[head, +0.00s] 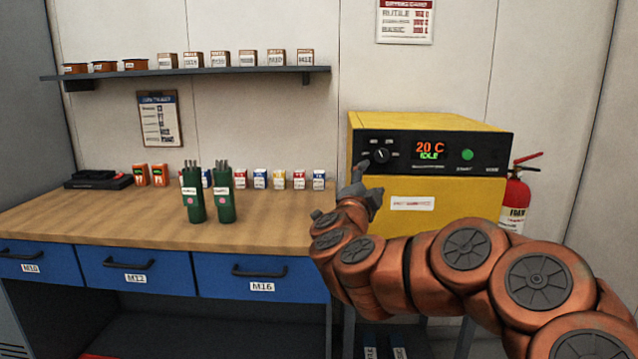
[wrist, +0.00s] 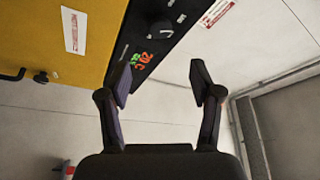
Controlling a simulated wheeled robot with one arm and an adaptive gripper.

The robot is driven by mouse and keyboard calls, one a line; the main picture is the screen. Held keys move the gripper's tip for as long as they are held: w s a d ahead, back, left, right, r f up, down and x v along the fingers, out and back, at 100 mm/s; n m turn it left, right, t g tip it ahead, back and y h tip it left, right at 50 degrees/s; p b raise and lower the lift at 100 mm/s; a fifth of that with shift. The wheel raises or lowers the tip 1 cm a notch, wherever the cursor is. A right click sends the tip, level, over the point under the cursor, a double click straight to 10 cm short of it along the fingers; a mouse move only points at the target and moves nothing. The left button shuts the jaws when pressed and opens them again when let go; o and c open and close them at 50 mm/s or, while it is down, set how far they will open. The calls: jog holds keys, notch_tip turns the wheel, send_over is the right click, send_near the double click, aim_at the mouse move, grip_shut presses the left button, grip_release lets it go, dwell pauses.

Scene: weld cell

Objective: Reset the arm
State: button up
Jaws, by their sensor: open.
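My gripper (wrist: 161,85) is open and empty in the wrist view, its two dark fingers apart. In the head view my gripper (head: 366,188) is raised in front of the yellow oven (head: 470,200), just below the oven's dial (head: 380,155). My copper-coloured arm reaches in from the lower right and hides part of the oven's lower front. The oven's black panel reads 20 C and IDLE, with a green button (head: 467,155) on its right. In the wrist view the panel and dial (wrist: 161,30) appear turned, beyond the fingers.
A wooden workbench (head: 100,225) with blue drawers stands at the left. Two green rod canisters (head: 193,200) and several small boxes stand on it. A shelf (head: 200,75) with boxes hangs above. A red extinguisher (head: 515,195) stands right of the oven.

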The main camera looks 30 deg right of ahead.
jog(key=w+a+f+n+t+y, duration=0.2)
jog(key=w+a+n+t+y, duration=0.15)
jog(key=a+n+y, duration=0.45)
jog(key=w+a+f+n+t+y, duration=0.1)
jog(key=w+a+n+t+y, duration=0.3)
jog(key=a, duration=0.8)
jog(key=s+a+f+n+g+y, duration=0.3)
jog(key=a+f+n+g+y, duration=0.1)
jog(key=a+f, duration=0.35)
jog(key=s+a+f+n+g+y, duration=0.4)
jog(key=a+f, duration=0.2)
jog(key=a, duration=0.3)
jog(key=s+a+f+n+g, duration=0.1)
jog(key=s+f+n+g, duration=0.15)
jog(key=s+f, duration=0.4)
jog(key=s+a+f+n+g, duration=0.1)
jog(key=s+f+g, duration=0.3)
jog(key=s, duration=0.5)
jog(key=s+d+f+g+h, duration=0.1)
jog(key=s+d+g+h, duration=0.2)
jog(key=s, duration=0.6)
jog(key=s+d+f+g, duration=0.1)
jog(key=s+d+g, duration=0.25)
jog(key=s, duration=0.55)
jog(key=s+a+p+v, duration=0.1)
jog(key=s+p+v, duration=0.1)
jog(key=p+v, duration=1.4)
jog(key=shift+r+t, duration=0.35)
jog(key=shift+r, duration=0.55)
